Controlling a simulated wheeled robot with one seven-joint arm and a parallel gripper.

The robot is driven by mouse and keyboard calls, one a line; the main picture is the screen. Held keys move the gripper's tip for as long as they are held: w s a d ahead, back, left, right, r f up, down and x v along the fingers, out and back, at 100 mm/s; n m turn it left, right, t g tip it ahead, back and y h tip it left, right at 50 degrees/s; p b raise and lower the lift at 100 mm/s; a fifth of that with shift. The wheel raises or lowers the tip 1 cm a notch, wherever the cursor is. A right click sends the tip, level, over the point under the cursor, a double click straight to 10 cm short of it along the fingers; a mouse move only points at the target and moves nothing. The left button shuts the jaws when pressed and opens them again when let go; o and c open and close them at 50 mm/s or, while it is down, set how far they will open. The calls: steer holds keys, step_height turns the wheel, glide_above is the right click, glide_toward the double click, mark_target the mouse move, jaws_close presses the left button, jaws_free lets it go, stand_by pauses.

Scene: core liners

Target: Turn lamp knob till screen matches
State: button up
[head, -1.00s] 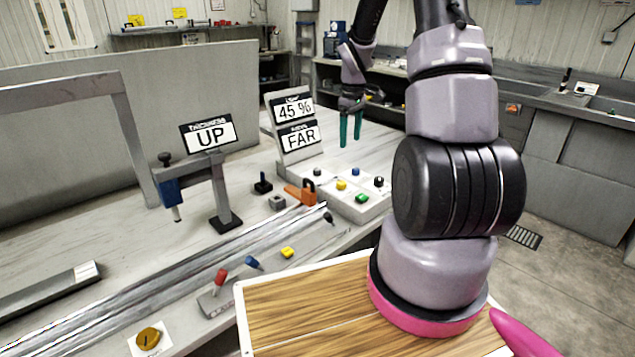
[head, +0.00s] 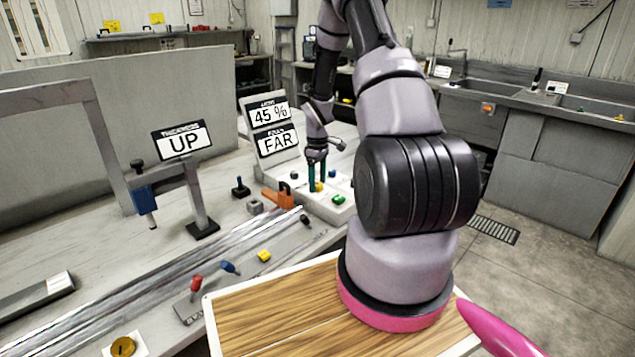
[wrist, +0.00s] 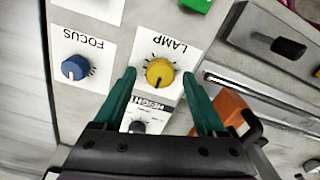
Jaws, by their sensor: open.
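The yellow lamp knob (wrist: 159,72) sits on a white square labelled LAMP, upside down in the wrist view. My gripper (wrist: 160,75) is open, with its teal fingers on either side of the knob; I cannot tell whether they touch it. In the head view my gripper (head: 318,180) is over the control panel (head: 315,205), and the yellow knob (head: 319,187) shows between the fingers. The upper screen (head: 268,114) reads 45 %, and the lower screen (head: 276,142) reads FAR.
A blue focus knob (wrist: 75,68) and a dark-and-white height knob (wrist: 137,127) are near the lamp knob. A green button (wrist: 196,3) lies at the edge. An orange padlock-like block (head: 279,196) stands close to the panel.

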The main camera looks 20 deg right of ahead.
steer(key=shift+f, duration=0.2)
steer(key=shift+c, duration=0.2)
jaws_close()
steer(key=shift+m, duration=0.3)
steer(key=m, duration=0.5)
steer(key=shift+m, duration=0.3)
steer(key=m, duration=0.5)
steer(key=shift+m, duration=0.4)
steer(key=shift+d+m, duration=0.1)
steer(key=shift+m, duration=0.2)
